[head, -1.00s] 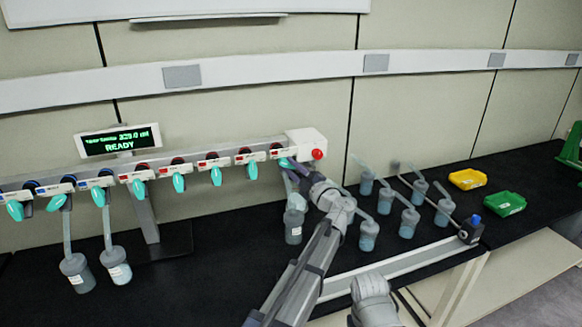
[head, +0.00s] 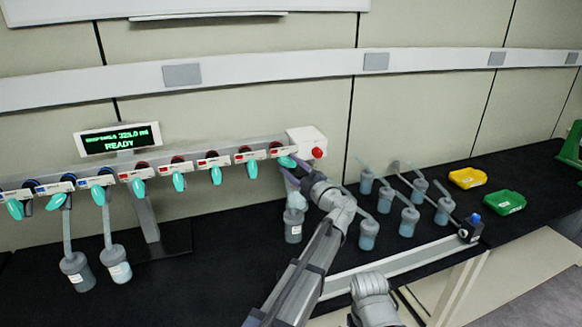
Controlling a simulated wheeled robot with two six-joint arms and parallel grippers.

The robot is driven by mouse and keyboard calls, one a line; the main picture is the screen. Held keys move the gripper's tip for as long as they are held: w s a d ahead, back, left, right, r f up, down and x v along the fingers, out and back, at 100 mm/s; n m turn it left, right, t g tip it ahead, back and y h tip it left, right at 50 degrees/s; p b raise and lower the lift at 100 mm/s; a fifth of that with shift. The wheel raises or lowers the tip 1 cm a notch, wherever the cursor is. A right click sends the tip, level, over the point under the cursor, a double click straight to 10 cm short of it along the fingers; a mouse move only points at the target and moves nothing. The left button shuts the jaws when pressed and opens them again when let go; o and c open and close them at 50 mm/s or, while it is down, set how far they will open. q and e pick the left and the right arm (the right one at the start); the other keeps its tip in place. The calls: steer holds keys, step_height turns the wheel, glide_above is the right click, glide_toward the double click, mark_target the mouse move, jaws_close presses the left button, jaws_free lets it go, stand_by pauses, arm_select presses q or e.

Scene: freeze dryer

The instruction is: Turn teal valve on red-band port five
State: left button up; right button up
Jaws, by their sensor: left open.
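The port rail carries a row of ports with teal valve handles. Several ports on its right part have red bands. The rightmost red-band port (head: 282,152) is at the end of the row, next to the white end box. Its teal valve (head: 287,161) is small in view and partly covered by my left gripper (head: 297,167). My left gripper is open, with its fingertips right at this valve; I cannot tell whether they touch it. The other red-band valves, such as the neighbouring teal handle (head: 252,168), hang downward. My right gripper is not in view.
The white end box has a red button (head: 317,153). A flask (head: 293,222) hangs below my left gripper. Several flasks (head: 368,232) stand on the black bench to the right, near a yellow bin (head: 467,178) and a green bin (head: 508,203). A display (head: 118,140) reads READY.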

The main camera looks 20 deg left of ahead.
arm_select(q)
steer(key=b+v, duration=0.1)
steer(key=v, duration=0.6)
steer(key=shift+d, duration=0.15)
steer(key=shift+s+f, duration=0.1)
steer(key=shift+s, duration=0.05)
